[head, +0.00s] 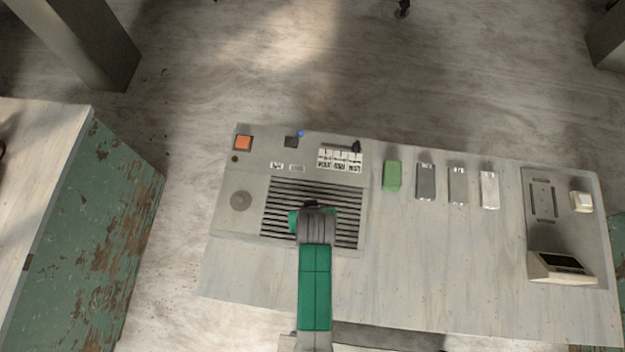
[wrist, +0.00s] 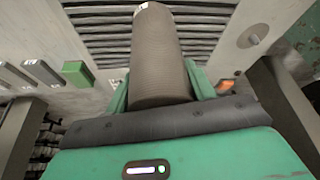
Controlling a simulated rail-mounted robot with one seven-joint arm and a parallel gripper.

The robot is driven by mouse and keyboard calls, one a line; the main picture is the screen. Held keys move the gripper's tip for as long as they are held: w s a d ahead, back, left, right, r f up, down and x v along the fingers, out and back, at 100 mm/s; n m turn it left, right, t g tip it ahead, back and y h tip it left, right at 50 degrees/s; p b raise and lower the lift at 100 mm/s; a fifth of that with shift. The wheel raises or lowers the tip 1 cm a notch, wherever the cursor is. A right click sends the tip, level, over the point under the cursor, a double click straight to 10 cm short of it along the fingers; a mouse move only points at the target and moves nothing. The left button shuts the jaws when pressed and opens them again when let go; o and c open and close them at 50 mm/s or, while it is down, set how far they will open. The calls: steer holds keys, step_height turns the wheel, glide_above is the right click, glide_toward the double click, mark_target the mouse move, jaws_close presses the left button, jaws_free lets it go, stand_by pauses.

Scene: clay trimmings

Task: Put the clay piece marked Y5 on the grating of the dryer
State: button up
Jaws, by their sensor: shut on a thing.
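My gripper (head: 313,216) is over the grating (head: 285,192) of the dryer (head: 235,222) in the head view. In the wrist view my green fingers (wrist: 160,90) are shut on a brown-grey cylindrical clay piece (wrist: 157,55). A small white label shows at its far end, too small to read, so I cannot confirm Y5. In the head view my gripper and arm hide most of the piece.
Right of the dryer stand a green block (head: 392,176), a dark grey block (head: 425,183), a grey block (head: 458,186) and a pale block (head: 489,191). A device with a dark display (head: 562,266) is at the far right. An orange button (head: 243,143) sits on the dryer's back left corner.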

steer(key=w+f, duration=0.4)
steer(key=w, duration=0.1)
steer(key=shift+w+d, duration=0.15)
steer(key=shift+w, duration=0.15)
steer(key=shift+f, duration=0.1)
steer(key=o, duration=1.4)
steer(key=p+v, duration=0.1)
steer(key=v, duration=1.1)
steer(key=shift+s, duration=0.1)
